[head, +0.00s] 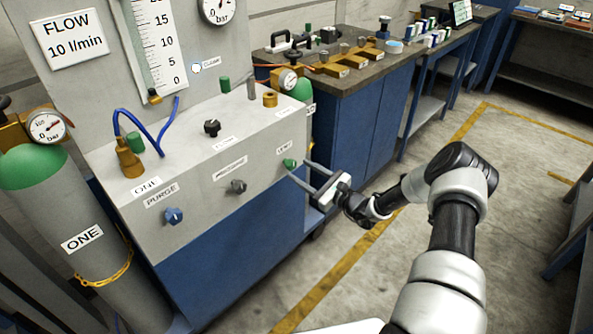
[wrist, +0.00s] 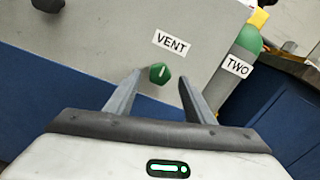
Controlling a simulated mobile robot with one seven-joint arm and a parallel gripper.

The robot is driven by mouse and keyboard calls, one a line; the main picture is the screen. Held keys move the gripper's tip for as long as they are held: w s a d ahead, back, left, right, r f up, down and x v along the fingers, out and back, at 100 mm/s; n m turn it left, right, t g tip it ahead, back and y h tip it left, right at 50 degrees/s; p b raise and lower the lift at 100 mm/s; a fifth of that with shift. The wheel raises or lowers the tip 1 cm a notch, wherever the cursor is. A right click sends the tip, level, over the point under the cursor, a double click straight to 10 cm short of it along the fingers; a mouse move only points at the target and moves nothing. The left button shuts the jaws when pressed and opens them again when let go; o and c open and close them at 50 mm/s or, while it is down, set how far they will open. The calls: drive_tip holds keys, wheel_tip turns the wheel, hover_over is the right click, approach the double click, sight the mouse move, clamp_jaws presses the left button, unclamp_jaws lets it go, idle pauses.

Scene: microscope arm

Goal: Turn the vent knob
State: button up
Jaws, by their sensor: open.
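The vent knob (head: 289,163) is a small green knob on the front face of the grey panel, under a label. In the wrist view the green knob (wrist: 159,73) has a pale pointer line, and the label above it reads VENT. My gripper (head: 300,171) is open at the right end of the panel, its fingers pointing at the knob. In the wrist view the fingertips (wrist: 159,76) stand to the left and right of the knob with gaps on both sides. I cannot tell how deep the knob sits between them.
A blue purge knob (head: 174,216) and a dark grey knob (head: 238,187) are on the same panel, to the left. A black knob (head: 212,127) is on its top. Cylinder TWO (wrist: 243,52) stands just right of the panel. The floor (head: 400,250) by my arm is clear.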

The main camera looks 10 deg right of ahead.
sight(293, 166)
drive_tip(key=shift+x, duration=1.6)
drive_tip(key=c, duration=1.1)
drive_tip(key=shift+o, duration=0.2)
